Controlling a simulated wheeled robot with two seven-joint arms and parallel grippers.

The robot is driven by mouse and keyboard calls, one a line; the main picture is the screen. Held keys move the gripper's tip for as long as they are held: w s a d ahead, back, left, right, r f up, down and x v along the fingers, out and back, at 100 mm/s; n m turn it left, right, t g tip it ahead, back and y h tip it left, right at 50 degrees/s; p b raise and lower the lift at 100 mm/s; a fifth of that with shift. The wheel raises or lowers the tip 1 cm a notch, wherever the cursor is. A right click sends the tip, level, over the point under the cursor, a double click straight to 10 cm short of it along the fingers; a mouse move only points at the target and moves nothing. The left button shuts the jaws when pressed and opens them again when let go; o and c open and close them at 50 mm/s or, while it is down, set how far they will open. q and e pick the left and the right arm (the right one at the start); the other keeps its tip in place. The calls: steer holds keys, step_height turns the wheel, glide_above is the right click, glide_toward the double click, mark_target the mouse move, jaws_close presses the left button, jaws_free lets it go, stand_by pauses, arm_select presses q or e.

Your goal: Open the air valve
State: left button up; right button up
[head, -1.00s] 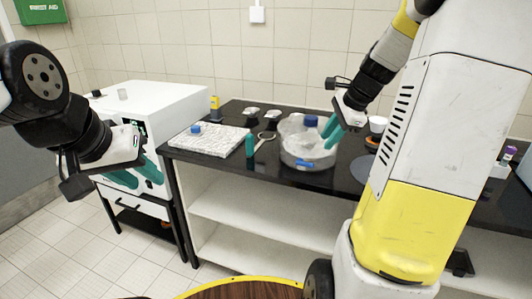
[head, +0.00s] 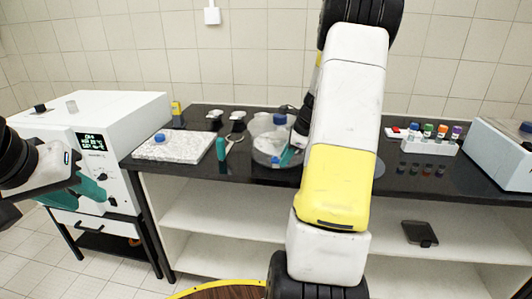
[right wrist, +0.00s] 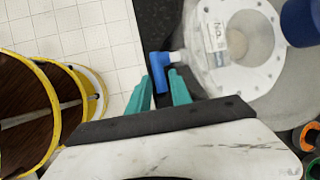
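The air valve (right wrist: 162,72) is a small blue elbow on the side of a clear round vessel with a pale flange (right wrist: 221,92). In the head view the vessel (head: 264,144) stands on the black bench, and the blue valve (head: 275,160) shows at its front. My right gripper (right wrist: 161,76) is open, its teal fingertips on either side of the blue valve; I cannot tell whether they touch it. In the head view my right gripper (head: 290,157) is partly hidden by my arm. My left gripper (head: 92,190) appears open and empty, in front of the white oven.
The white oven (head: 119,118) stands at the left. A rack with colored caps (head: 430,146) and a grey box (head: 500,150) stand at the right. The lower shelves are mostly clear.

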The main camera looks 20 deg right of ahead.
steer(key=shift+f, duration=0.15)
jaws_close()
